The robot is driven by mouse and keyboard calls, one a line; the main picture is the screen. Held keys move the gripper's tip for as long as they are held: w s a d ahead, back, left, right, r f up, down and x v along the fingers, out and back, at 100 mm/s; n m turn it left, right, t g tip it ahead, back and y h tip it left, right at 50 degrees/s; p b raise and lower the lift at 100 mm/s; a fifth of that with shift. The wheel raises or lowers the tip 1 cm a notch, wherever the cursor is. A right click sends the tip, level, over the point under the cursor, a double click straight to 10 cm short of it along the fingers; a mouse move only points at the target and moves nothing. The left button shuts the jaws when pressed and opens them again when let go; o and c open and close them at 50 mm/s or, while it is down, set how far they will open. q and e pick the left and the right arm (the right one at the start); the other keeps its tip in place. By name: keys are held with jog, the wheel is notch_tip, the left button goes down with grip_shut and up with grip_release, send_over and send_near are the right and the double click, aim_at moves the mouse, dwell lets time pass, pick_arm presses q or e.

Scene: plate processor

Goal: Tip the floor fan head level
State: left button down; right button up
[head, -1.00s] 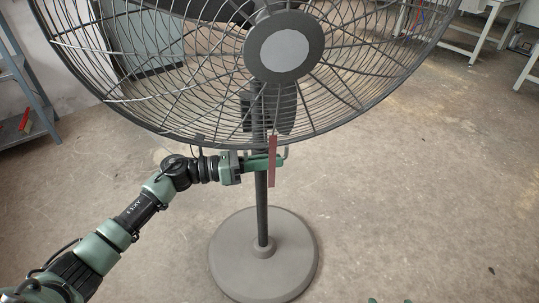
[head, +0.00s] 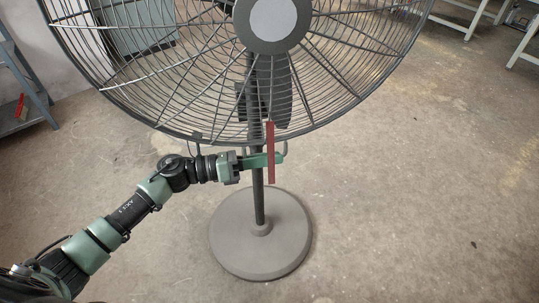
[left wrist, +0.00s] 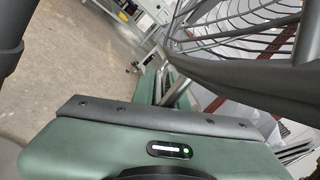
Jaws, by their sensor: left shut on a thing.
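The floor fan's round wire head fills the top of the head view, with a pale hub disc (head: 274,18) and a dark lower rim (head: 225,143). The head stands on a dark pole (head: 259,200) over a round grey base (head: 230,245). My left gripper (head: 265,160) is at the bottom of the cage, in front of the pole, shut on what looks like the thin handle (head: 285,150) under the rim. The exact contact is hidden. A red strip (head: 270,170) hangs upright across the jaws. The cage (left wrist: 235,40) also shows in the left wrist view. My right gripper is out of view.
A blue-grey shelf (head: 25,90) with a red item stands at the far left. A pale cabinet (head: 130,35) stands behind the cage. White table legs (head: 480,20) show at the top right. The concrete floor to the right is clear.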

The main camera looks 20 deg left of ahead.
pick_arm(q)
jog(key=shift+r, duration=0.1)
jog(key=c, duration=1.5)
grip_release()
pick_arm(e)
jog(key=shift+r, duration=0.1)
pick_arm(q)
jog(key=shift+s+a, duration=0.15)
jog(key=shift+a, duration=0.1)
jog(key=v, duration=0.7)
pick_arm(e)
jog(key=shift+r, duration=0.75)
pick_arm(q)
jog(key=shift+a, duration=0.1)
